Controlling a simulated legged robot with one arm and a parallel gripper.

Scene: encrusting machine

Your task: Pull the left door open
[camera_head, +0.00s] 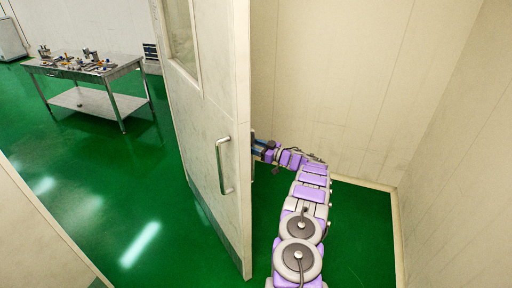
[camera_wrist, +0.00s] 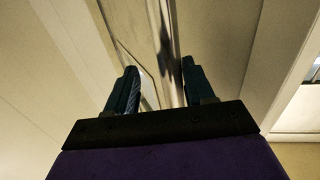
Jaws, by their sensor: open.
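The left door (camera_head: 207,130) is a cream panel with a window near its top and a silver bar handle (camera_head: 222,166) on the face toward me. It stands ajar, swung away from the wall on the right. My arm reaches along the right side of the door. My gripper (camera_head: 258,146) is at the door's free edge, its fingertips hidden behind that edge. In the wrist view my gripper (camera_wrist: 160,82) is open and its two dark fingers are apart.
Cream walls (camera_head: 330,90) close in behind and right of my arm. Green floor (camera_head: 120,190) is open left of the door. A metal table (camera_head: 95,98) with several small items stands at the back left. A pale panel (camera_head: 30,240) is at the lower left.

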